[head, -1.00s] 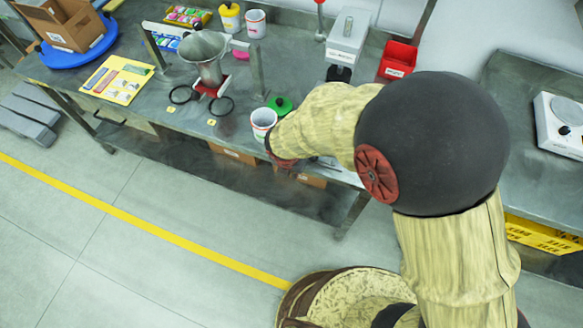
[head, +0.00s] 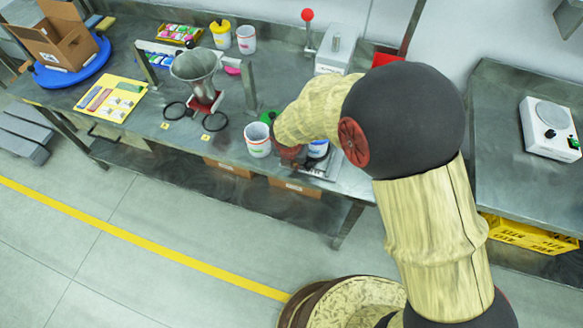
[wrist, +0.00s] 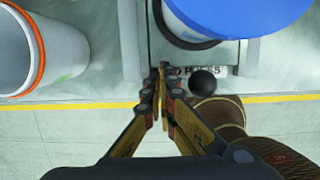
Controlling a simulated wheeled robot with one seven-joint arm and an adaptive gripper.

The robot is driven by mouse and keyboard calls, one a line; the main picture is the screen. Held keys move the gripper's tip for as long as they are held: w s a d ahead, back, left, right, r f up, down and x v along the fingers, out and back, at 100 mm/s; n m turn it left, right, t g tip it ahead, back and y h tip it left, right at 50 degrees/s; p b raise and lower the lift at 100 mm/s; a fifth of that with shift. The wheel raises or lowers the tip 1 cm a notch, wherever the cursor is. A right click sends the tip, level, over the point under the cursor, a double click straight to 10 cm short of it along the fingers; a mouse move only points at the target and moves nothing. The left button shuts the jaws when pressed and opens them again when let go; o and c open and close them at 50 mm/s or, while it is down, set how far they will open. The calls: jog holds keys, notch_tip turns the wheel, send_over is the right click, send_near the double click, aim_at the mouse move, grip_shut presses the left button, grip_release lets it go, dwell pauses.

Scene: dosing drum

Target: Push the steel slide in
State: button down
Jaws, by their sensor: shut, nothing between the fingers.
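In the wrist view my gripper (wrist: 162,78) is shut and empty, its fingertips together at the front edge of a steel fixture (wrist: 131,40) on the bench. A round black knob (wrist: 204,82) is just right of the fingertips, below a label partly reading "PRESS" (wrist: 208,71). A blue-lidded tub (wrist: 238,14) stands above the knob. I cannot tell for sure which steel part is the slide, or whether the fingers touch it. In the head view the steel fixture (head: 330,166) is at the bench's front edge, partly behind my arm; my fingertips are hidden.
A white tub with an orange ring (wrist: 30,48) stands left of the gripper. In the head view a white tub (head: 257,142) and a green lid (head: 268,116) are close to my arm. A steel hopper (head: 195,66) stands further left. Open floor (head: 150,275) lies before the bench.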

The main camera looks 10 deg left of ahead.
jog(key=w+p, duration=0.2)
jog(key=w, duration=0.1)
jog(key=w+p, duration=0.2)
jog(key=w, duration=0.1)
jog(key=w+d+p, duration=0.1)
jog(key=w+p, duration=0.1)
jog(key=w, duration=0.2)
jog(key=shift+w, duration=0.1)
jog(key=shift+w+f, duration=0.1)
jog(key=shift+w, duration=0.3)
jog(key=shift+s, duration=0.1)
